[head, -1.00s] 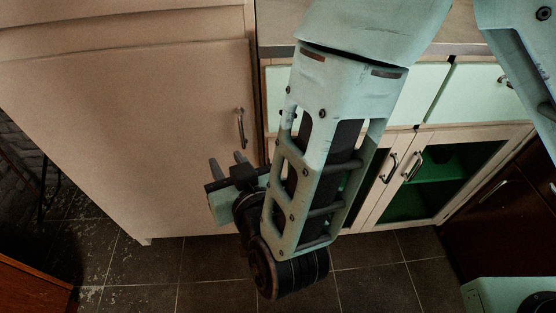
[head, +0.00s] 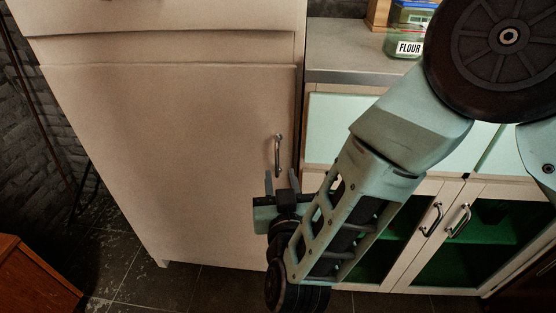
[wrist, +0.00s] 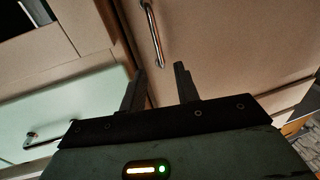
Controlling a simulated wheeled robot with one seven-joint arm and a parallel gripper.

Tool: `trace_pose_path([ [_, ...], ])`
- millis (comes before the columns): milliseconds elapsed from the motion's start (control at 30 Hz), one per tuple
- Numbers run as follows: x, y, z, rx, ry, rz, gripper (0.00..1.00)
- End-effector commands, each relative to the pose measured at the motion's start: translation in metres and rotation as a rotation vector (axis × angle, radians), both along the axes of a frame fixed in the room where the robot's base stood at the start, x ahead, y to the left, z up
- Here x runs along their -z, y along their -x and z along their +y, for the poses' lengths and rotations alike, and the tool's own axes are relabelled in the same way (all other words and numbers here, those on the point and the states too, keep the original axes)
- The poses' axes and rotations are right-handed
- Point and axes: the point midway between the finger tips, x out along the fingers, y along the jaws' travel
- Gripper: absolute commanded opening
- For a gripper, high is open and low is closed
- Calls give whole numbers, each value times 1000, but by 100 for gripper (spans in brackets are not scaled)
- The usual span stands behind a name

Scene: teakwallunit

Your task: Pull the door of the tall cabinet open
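The tall cabinet's door (head: 170,150) is a plain beige panel and looks shut. Its upright metal handle (head: 279,155) is near the door's right edge. In the wrist view the handle (wrist: 152,34) lies beyond the fingertips, a little left of the middle between them. My gripper (head: 281,180) is just below the handle in the head view, fingers pointing up toward the door. In the wrist view my gripper (wrist: 160,77) has its two fingers apart with nothing between them. I see no contact with the handle.
A lower counter unit (head: 350,78) with mint drawers and glass doors stands to the right. A flour jar (head: 405,46) is on its top. A wooden piece of furniture (head: 35,285) is at the lower left. Tiled floor (head: 215,285) is free before the cabinet.

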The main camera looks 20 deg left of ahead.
Motion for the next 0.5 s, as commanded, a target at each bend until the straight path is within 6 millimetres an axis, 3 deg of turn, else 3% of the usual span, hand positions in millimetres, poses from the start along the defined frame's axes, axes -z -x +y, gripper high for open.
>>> trace_pose_path([
  [200, 0, -39, 16, 2, 0, -2, 31],
  [500, 0, -61, 27, 0, 2, -1, 31],
])
